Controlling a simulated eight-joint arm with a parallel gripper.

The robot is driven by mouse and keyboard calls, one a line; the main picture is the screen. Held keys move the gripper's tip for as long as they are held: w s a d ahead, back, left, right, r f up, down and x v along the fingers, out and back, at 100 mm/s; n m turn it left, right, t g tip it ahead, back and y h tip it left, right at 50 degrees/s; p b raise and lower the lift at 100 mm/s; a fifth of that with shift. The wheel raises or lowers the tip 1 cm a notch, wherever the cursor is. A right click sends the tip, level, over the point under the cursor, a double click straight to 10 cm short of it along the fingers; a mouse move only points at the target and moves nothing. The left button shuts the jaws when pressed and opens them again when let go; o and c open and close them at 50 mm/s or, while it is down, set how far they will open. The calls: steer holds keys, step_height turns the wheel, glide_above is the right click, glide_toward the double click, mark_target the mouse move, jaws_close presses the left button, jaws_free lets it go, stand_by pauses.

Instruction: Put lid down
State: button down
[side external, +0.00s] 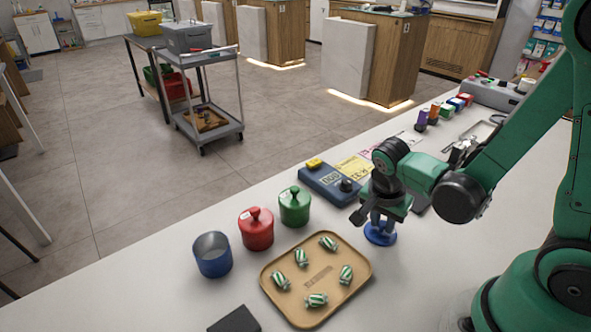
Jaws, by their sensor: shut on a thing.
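My gripper (374,214) points down over the white counter and is shut on a blue lid (380,235). The lid is flat side down, at or just above the counter, to the right of the tan tray; I cannot tell whether it touches. The gripper hides the lid's knob. An open blue canister (212,256) without a lid stands at the left. A red canister (256,229) and a green canister (294,206) beside it have their knobbed lids on.
The tan tray (363,260) holds several green-and-white striped wrapped pieces. A dark blue device (326,183) stands behind the gripper, near a yellow card (355,167). A black block (233,321) lies at the front edge. Counter right of the tray is clear.

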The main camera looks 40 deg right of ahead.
steer(key=c, duration=0.7)
jaws_free()
steer(key=shift+r, duration=0.1)
steer(key=w+a+r+n+t+y, duration=0.1)
steer(key=a+r+n+t, duration=0.1)
steer(key=r+n, duration=0.4)
steer(key=w+a+r+n+t+y, duration=0.1)
steer(key=a+r+n+t+y, duration=0.1)
steer(key=r+n, duration=0.4)
steer(key=a+n+t, duration=0.1)
steer(key=n+t, duration=0.1)
steer(key=n, duration=0.1)
steer(key=shift+w+r+n+t, duration=0.2)
steer(key=shift+w+n+t, duration=0.1)
steer(key=shift+n, duration=0.1)
steer(key=shift+a, duration=0.1)
